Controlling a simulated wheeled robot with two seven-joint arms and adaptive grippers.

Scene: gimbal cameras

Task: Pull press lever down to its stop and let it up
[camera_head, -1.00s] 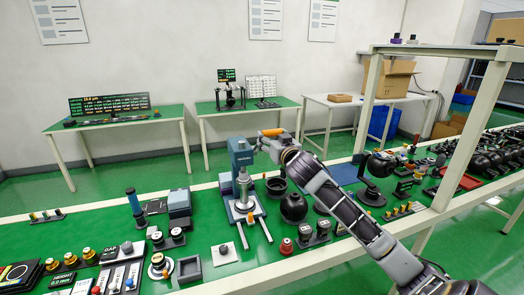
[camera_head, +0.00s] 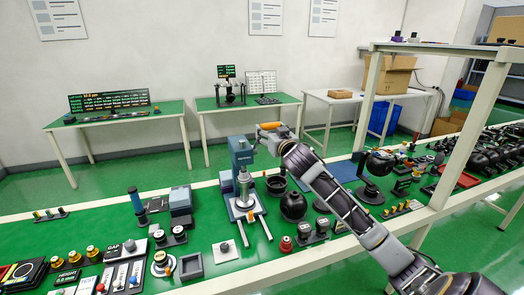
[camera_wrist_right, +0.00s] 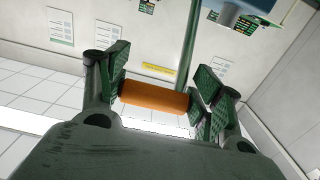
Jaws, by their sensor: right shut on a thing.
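The press (camera_head: 241,157) is a blue-grey column on the bench, with a silver ram (camera_head: 243,186) over a pale base plate (camera_head: 250,214). Its lever ends in an orange handle (camera_head: 270,126), up near the top of the column and to its right. My right gripper (camera_head: 274,133) is at this handle, shut on it. In the right wrist view the orange handle (camera_wrist_right: 153,96) lies crosswise between the green finger pads. The ram's lower end is hard to make out. My left gripper is not in view.
A dark round pot (camera_head: 293,206) and a dark ring (camera_head: 276,185) stand right of the press, under my right arm. A blue-grey block (camera_head: 180,199) stands to its left. A pale upright post (camera_head: 460,130) rises at the right.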

